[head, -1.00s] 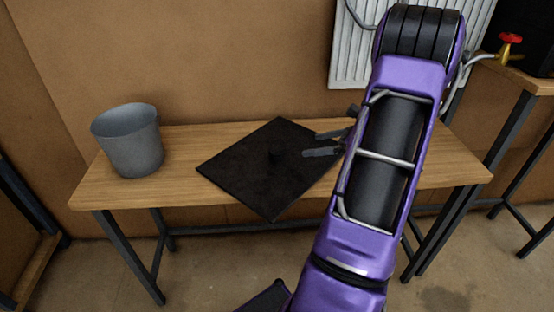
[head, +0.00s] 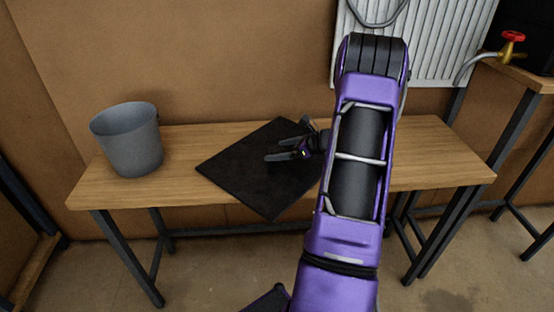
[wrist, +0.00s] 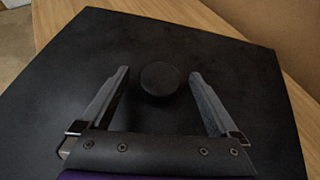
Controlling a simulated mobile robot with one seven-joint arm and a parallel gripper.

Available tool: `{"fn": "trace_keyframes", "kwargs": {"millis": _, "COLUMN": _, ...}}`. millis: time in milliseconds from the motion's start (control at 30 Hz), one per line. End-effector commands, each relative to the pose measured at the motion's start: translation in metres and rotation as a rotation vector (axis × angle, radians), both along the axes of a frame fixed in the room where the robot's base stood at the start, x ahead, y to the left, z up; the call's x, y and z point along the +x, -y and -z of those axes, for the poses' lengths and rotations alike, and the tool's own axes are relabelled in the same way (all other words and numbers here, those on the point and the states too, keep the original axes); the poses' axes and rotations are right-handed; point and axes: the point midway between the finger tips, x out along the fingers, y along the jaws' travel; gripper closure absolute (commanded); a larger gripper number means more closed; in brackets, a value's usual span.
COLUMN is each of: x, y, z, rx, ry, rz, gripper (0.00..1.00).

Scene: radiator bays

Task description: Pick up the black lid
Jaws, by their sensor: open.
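The black lid (head: 246,170) is a flat square plate lying on the wooden table, turned cornerwise in the head view. It fills most of the wrist view (wrist: 60,85). A round black knob (wrist: 160,78) stands up from it. My gripper (head: 284,143) is over the lid, reaching in from the right. In the wrist view my gripper (wrist: 160,73) is open, with one finger on each side of the knob and gaps between. The knob is hidden behind the fingers in the head view. I cannot tell the height of the fingertips above the lid.
A grey bucket (head: 129,141) stands at the left end of the wooden table (head: 432,150). A brown wall (head: 230,60) is close behind. A white radiator (head: 440,50) hangs at the back right, near a red-handled valve (head: 513,37). The table's right end is clear.

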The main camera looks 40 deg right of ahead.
Motion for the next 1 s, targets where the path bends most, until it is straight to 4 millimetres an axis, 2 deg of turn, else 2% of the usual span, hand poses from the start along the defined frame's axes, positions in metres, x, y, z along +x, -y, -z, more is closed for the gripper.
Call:
{"fn": "trace_keyframes", "kwargs": {"millis": 100, "x": 0.0093, "y": -0.0041, "z": 0.0059, "rx": -0.001, "ry": -0.001, "rz": 0.001, "gripper": 0.03}}
{"fn": "trace_keyframes", "kwargs": {"millis": 300, "x": 0.0097, "y": -0.0040, "z": 0.0054, "rx": -0.001, "ry": 0.000, "rz": 0.002, "gripper": 0.03}}
{"fn": "trace_keyframes", "kwargs": {"millis": 833, "x": 0.0093, "y": -0.0041, "z": 0.0053, "rx": 0.000, "ry": 0.000, "rz": 0.001, "gripper": 0.99}}
{"fn": "trace_keyframes", "kwargs": {"millis": 1000, "x": 0.0093, "y": -0.0041, "z": 0.0052, "rx": 0.000, "ry": 0.000, "rz": 0.001, "gripper": 1.00}}
